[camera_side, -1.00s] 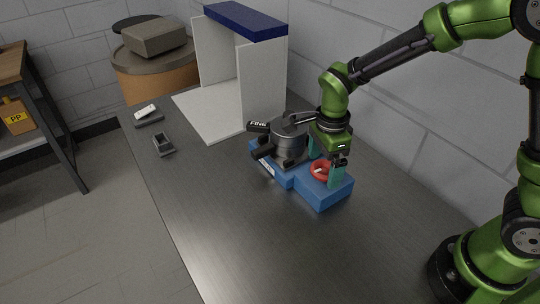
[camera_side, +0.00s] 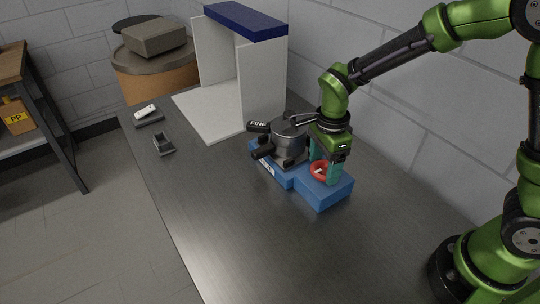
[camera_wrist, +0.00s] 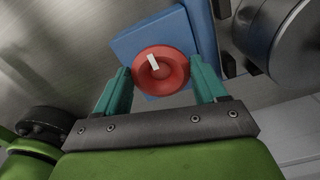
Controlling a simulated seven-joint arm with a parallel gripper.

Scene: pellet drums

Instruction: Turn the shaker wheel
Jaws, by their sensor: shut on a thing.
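The red shaker wheel (camera_side: 319,171) with a white mark sits on top of the blue shaker base (camera_side: 325,194). It also shows in the wrist view (camera_wrist: 160,71), with its white mark near the middle, tilted slightly. My gripper (camera_side: 325,170) is above the base with its teal fingers pointing down. In the wrist view its fingers (camera_wrist: 162,80) stand on the left and right of the wheel, shut on its rim. A grey metal drum (camera_side: 290,138) stands on the other part of the base, beside my gripper. Part of the wheel is hidden behind a finger in the side view.
A black cylinder labelled FINE (camera_side: 258,127) lies by the drum. A white booth with a blue top (camera_side: 245,21) stands behind. The table front (camera_side: 230,240) is clear. A wall runs along the right.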

